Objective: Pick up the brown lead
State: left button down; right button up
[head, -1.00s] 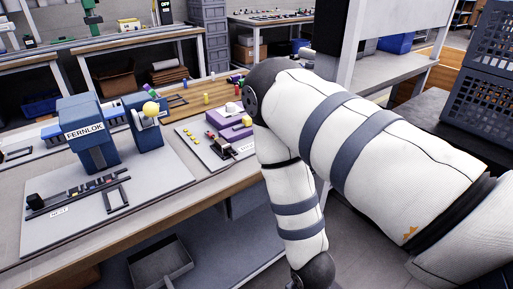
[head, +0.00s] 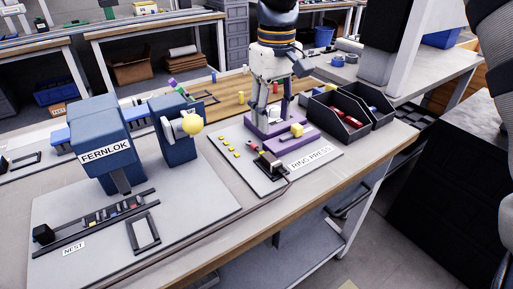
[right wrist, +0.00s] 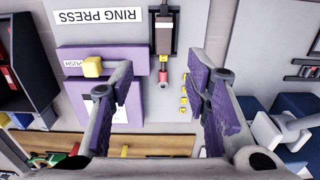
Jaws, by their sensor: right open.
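A thin brown lead (head: 226,213) runs along the front of the bench to the small dark holder on the ring press board. In the right wrist view a brown block (right wrist: 163,40) sits in a dark holder, with a grey and red tip (right wrist: 163,76) pointing toward my fingers; it looks like the lead's end. My right gripper (head: 270,116) hangs over the purple ring press (head: 292,137), fingers downward. In the right wrist view it (right wrist: 160,86) is open and empty, its purple-padded fingers on either side of the tip's line. My left gripper is not in view.
Black bins (head: 338,118) with red parts stand right of the press. A yellow button (right wrist: 92,66) is on the press. Several yellow pieces (right wrist: 184,90) lie on the board.

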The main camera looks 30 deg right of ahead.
aim_at(271, 158)
jog(key=f, duration=1.1)
jog(key=shift+s+a, duration=0.25)
jog(key=shift+s, duration=0.15)
jog(key=shift+r, duration=0.1)
grip_shut()
